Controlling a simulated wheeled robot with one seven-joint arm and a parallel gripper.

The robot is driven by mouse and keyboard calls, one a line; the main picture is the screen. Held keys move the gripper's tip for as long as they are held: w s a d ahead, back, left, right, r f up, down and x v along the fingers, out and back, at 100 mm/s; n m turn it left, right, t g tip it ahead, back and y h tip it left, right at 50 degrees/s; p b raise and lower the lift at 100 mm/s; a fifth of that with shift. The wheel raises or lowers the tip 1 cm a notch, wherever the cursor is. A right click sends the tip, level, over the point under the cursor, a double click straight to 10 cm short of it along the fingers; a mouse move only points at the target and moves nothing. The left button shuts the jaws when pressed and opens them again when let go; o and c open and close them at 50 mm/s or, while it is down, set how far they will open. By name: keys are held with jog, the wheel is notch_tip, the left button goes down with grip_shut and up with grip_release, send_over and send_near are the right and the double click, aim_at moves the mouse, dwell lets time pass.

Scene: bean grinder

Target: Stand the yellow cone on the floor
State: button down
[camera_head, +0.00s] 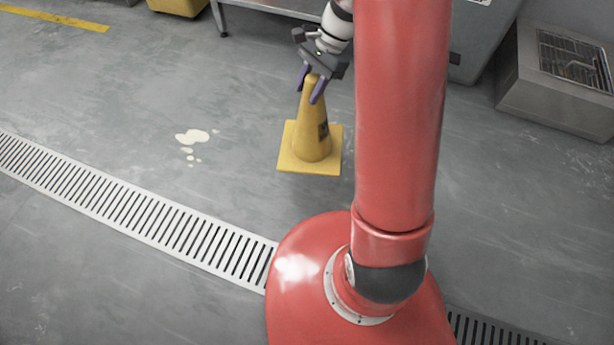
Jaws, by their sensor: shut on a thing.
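The yellow cone (312,128) is upright in the middle of the view, left of my red column. Its square yellow base (300,162) is level, at or very near the grey floor (236,95); I cannot tell whether a small gap lies under it. A dark label shows on the cone's right side. My gripper (311,84) comes down from above, with its purple fingers on either side of the cone's tip, shut on it. Part of my arm is hidden behind the column.
A pale puddle (192,137) with small drops lies left of the cone. A slotted metal floor drain (120,200) runs across the front. A metal box unit (545,90) stands at the right, and a yellow container (178,6) is at the back. The floor around the cone is clear.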

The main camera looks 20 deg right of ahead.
aim_at(305, 131)
jog(key=r+m, duration=0.1)
jog(key=a+r+m+t, duration=0.1)
jog(key=shift+w+r+m, duration=0.1)
jog(key=shift+r+m, duration=0.1)
jog(key=shift+m, duration=0.1)
notch_tip(305, 131, down, 20)
jog(key=b, duration=0.4)
jog(key=shift+a+r, duration=0.1)
jog(key=shift+r, duration=0.05)
jog(key=shift+b, duration=0.35)
jog(key=c, duration=0.9)
grip_release()
jog(key=shift+o, duration=0.2)
